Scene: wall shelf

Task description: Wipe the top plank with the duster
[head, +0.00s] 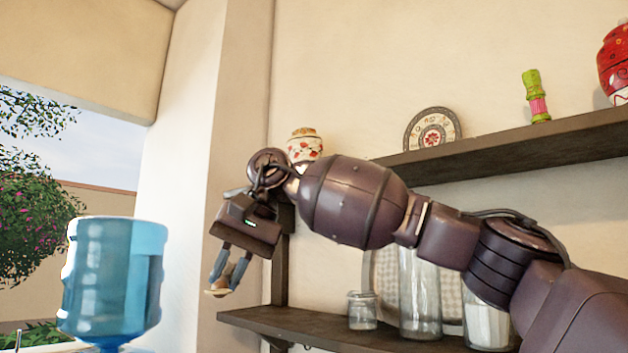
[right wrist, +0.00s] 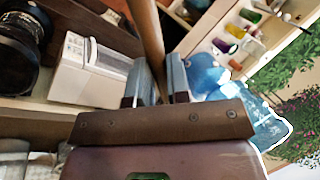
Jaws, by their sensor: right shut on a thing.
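The top plank (head: 530,147) is a dark wooden shelf on the wall, running from the middle to the right edge of the head view. My right arm crosses in front of its left part and hides it there. My right gripper (head: 224,276) hangs left of the shelf, below the plank's height and apart from it. It is shut on a brown wooden stick, the duster's handle (right wrist: 147,35), between its fingers in the right wrist view (right wrist: 157,88). In the head view only a small tan end of the duster (head: 218,291) shows. The duster's head is not visible. My left gripper is out of view.
On the top plank stand a round plate (head: 432,129), a green-and-pink object (head: 536,95) and a red jar (head: 614,65). A white-and-red jar (head: 305,147) is behind my arm. The lower plank (head: 290,322) holds glass jars. A blue water bottle (head: 110,275) stands left.

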